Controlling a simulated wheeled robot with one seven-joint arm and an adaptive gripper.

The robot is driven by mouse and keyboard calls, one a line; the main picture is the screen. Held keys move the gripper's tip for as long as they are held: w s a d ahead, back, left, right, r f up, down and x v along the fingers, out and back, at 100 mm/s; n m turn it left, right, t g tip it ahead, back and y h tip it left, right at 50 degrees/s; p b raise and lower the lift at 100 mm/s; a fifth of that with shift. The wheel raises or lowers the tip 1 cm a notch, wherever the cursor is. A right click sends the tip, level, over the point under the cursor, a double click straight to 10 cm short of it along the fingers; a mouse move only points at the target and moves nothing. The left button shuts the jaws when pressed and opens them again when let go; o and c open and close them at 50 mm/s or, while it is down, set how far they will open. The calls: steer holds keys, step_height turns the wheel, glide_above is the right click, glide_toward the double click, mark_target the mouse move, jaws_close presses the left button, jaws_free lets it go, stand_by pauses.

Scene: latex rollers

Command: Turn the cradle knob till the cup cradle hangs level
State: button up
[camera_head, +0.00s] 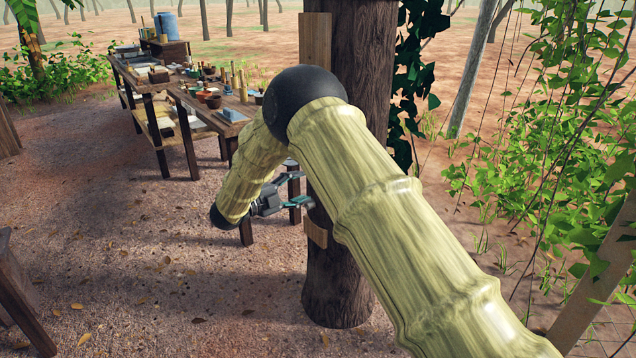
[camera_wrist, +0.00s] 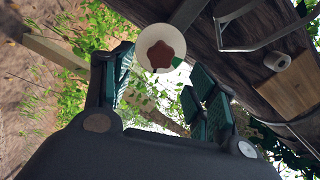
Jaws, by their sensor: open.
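My gripper (camera_head: 290,204) is in front of the tree trunk (camera_head: 338,285), left of it in the head view. In the wrist view my gripper (camera_wrist: 158,78) is open, its teal-padded fingers apart with nothing between them. Beyond the fingertips is a white round cup (camera_wrist: 145,38) with a reddish-brown patch inside; I cannot tell its tilt. A grey metal bracket (camera_wrist: 258,42), perhaps part of the cradle, shows at the upper right against the trunk. A small pale cylinder (camera_wrist: 277,61), likely the knob, sits beside a wooden board (camera_wrist: 292,88), apart from my fingers. My arm hides these in the head view.
A long workbench (camera_head: 181,93) with bowls, bottles and tools stands at the back left. A wooden stool or table edge (camera_head: 18,290) is at the left front. Leafy vines (camera_head: 570,150) hang on the right. The ground between bench and trunk is mostly clear.

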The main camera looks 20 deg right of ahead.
steer(key=x, duration=0.7)
steer(key=shift+w+d, duration=0.15)
steer(key=shift+d, duration=0.15)
steer(key=shift+f, duration=0.1)
steer(key=c, duration=1.1)
steer(key=shift+o, duration=0.2)
